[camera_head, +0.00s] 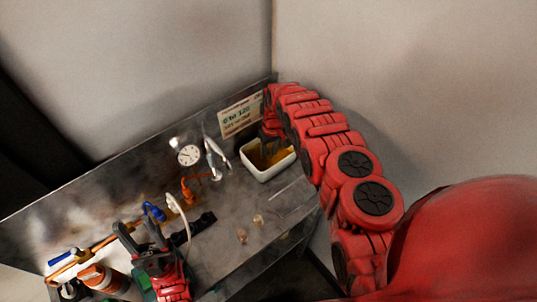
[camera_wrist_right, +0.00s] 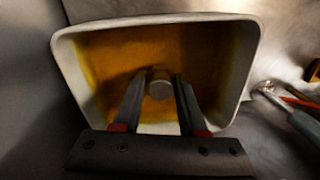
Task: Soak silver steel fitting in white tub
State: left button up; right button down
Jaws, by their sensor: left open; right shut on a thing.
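The white tub (camera_head: 267,171) stands at the far right end of the metal bench and holds amber liquid. In the right wrist view the tub (camera_wrist_right: 248,60) fills most of the picture. My right gripper (camera_head: 268,140) reaches down into the tub. Its fingers (camera_wrist_right: 160,88) are shut on the silver steel fitting (camera_wrist_right: 160,86), whose round end shows between the fingertips. I cannot tell how deep the fitting sits in the liquid. My left gripper (camera_head: 148,252) is open above the front left of the bench, apart from the tub.
A round gauge (camera_head: 189,155), silver pliers-like tool (camera_head: 214,160) and orange fitting (camera_head: 188,190) lie left of the tub. Small tan pieces (camera_head: 258,220) lie in front. A sign (camera_head: 240,116) is on the back panel. Copper pipe (camera_head: 95,250) and an orange-brown roll (camera_head: 100,277) are at left.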

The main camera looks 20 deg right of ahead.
aim_at(268, 151)
jog(key=shift+w+r+p, duration=0.1)
jog(key=shift+r+p, duration=0.85)
jog(key=shift+r, duration=0.45)
notch_tip(268, 151, up, 2)
jog(key=shift+p, duration=0.7)
jog(key=shift+r+p, duration=0.7)
jog(key=shift+r, duration=0.8)
jog(key=shift+r+p, duration=0.4)
jog(key=shift+r, duration=0.7)
notch_tip(268, 151, up, 4)
jog(key=shift+p, duration=0.4)
